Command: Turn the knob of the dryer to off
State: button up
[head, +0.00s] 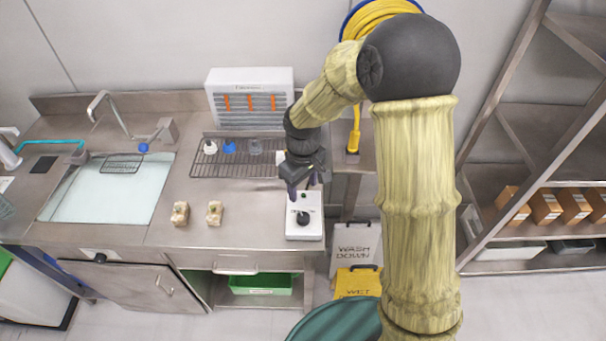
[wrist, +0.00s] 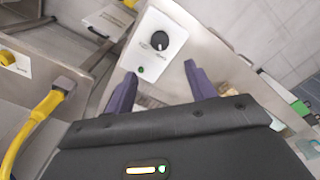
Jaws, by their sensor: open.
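The dryer control is a white box (head: 304,228) at the right end of the steel counter, with a black round knob (head: 303,218) on its top face. In the wrist view the knob (wrist: 159,41) shows a white pointer line, with a small green light (wrist: 141,69) on the panel nearer to me. The labels around the knob are too small to read. My gripper (head: 302,190) is above the back part of the box. In the wrist view its purple fingers (wrist: 158,82) are open and empty, with the knob beyond their tips, apart from them.
A white unit with orange strips (head: 250,90) stands behind a wire rack (head: 215,165) holding small bottles. Two beige blocks (head: 180,214) lie left of the box. A yellow cable (wrist: 40,110) hangs beside the counter. The counter between blocks and box is clear.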

notch_tip(320, 180, up, 5)
jog(key=shift+f, duration=0.2)
dwell(0.4)
jog(key=s+d+r+m+t, duration=0.1)
jog(key=s+d+m+t, duration=0.1)
jog(key=s+d+m, duration=0.6)
jog(key=s+d, duration=0.5)
jog(key=d, duration=0.1)
jog(key=shift+m+t, duration=0.3)
jog(key=shift+m, duration=0.1)
jog(key=shift+r, duration=0.1)
